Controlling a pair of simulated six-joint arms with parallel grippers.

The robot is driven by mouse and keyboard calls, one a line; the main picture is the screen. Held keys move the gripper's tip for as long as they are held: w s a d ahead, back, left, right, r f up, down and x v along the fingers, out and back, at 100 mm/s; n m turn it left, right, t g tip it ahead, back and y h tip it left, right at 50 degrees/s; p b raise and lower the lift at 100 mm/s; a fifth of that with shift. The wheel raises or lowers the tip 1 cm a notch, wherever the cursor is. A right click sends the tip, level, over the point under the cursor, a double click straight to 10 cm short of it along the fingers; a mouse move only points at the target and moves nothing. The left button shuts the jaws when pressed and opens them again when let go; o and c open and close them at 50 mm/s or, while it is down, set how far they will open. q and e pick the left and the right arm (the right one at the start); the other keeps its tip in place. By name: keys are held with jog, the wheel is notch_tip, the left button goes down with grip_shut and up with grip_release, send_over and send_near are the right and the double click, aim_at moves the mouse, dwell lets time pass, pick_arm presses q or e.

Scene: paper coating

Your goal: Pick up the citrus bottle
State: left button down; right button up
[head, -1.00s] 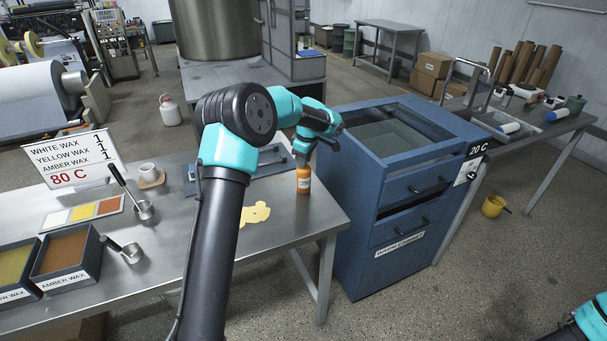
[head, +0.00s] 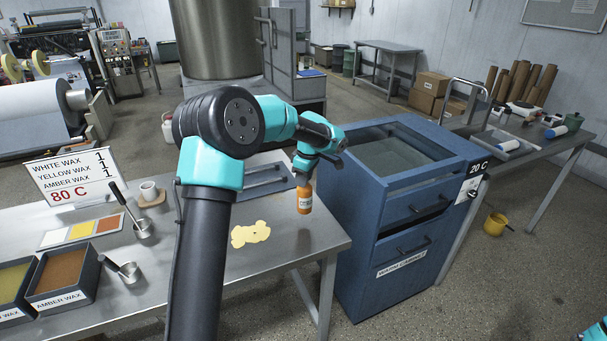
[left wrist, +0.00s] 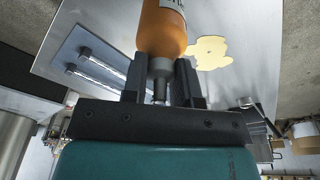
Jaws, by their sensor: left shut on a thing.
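The citrus bottle (head: 305,200) is orange with a white label, near the right end of the steel table. It hangs upright below my left gripper (head: 305,178). In the left wrist view the orange bottle (left wrist: 163,28) sits with its neck between the two dark fingers of my left gripper (left wrist: 160,82), which are shut on it. Whether its base clears the tabletop is hard to tell, but it appears raised. Of my right arm only a small teal part shows at the lower right edge of the head view; its gripper is out of view.
A pale yellow spill (head: 250,234) lies on the table (head: 285,262) left of the bottle. A blue warm cabinet (head: 400,215) stands just right of the table. Wax trays (head: 62,283), ladles and a sign (head: 72,178) are on the left. A blue-grey frame (head: 262,178) lies behind my arm.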

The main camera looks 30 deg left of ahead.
pick_arm(q)
jog(key=s+d+r, duration=0.1)
jog(key=s+d, duration=0.5)
jog(key=s, duration=0.3)
jog(key=shift+s, duration=0.3)
jog(key=shift+a, duration=0.2)
